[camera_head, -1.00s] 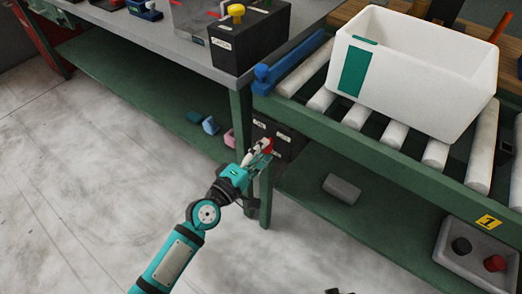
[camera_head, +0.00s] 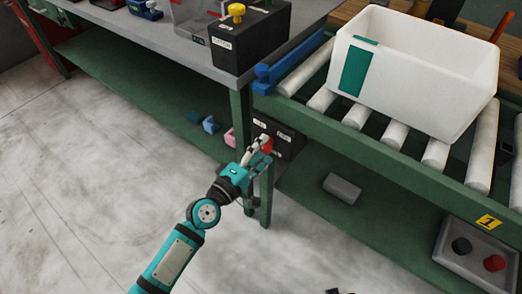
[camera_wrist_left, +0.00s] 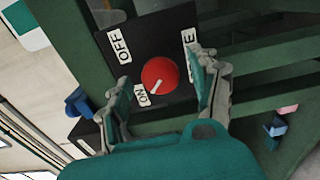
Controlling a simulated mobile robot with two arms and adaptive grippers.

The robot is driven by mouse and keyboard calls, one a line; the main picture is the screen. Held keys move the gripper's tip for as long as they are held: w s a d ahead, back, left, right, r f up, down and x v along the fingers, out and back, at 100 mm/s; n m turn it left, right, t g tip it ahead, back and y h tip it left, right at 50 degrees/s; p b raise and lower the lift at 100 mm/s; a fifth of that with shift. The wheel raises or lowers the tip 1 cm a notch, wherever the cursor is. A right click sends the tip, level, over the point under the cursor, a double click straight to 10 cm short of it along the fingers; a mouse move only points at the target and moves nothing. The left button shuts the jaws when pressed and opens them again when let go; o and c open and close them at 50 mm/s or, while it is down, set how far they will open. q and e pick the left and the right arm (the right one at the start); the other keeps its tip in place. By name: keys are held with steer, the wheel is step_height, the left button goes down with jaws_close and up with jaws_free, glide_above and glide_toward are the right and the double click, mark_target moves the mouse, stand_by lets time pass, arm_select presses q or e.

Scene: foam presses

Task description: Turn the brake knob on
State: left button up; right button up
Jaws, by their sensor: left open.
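The brake knob (camera_wrist_left: 160,76) is a round red knob on a black box face (camera_wrist_left: 150,45) in the left wrist view. Its white pointer line aims at the ON label (camera_wrist_left: 143,95), and the OFF label (camera_wrist_left: 122,45) is above it. A further label on the right is partly hidden by a finger. My left gripper (camera_wrist_left: 163,80) is open, with one finger on each side of the knob and gaps showing. In the head view the knob (camera_head: 267,146) shows beside the left gripper (camera_head: 258,157). Only small dark parts, possibly my right gripper (camera_head: 340,291), show at the bottom edge.
The black box (camera_head: 288,138) is under the green roller conveyor, by a table leg (camera_head: 265,200). A white bin (camera_head: 420,85) stands on the rollers. A grey tray with a black and a red button (camera_head: 494,263) is at lower right. The floor at left is clear.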

steer(key=shift+a, duration=0.1)
arm_select(q)
steer(key=shift+s+a, duration=0.1)
steer(key=shift+s, duration=0.05)
steer(key=v, duration=1.1)
steer(key=shift+s+a, duration=0.2)
steer(key=shift+s, duration=0.1)
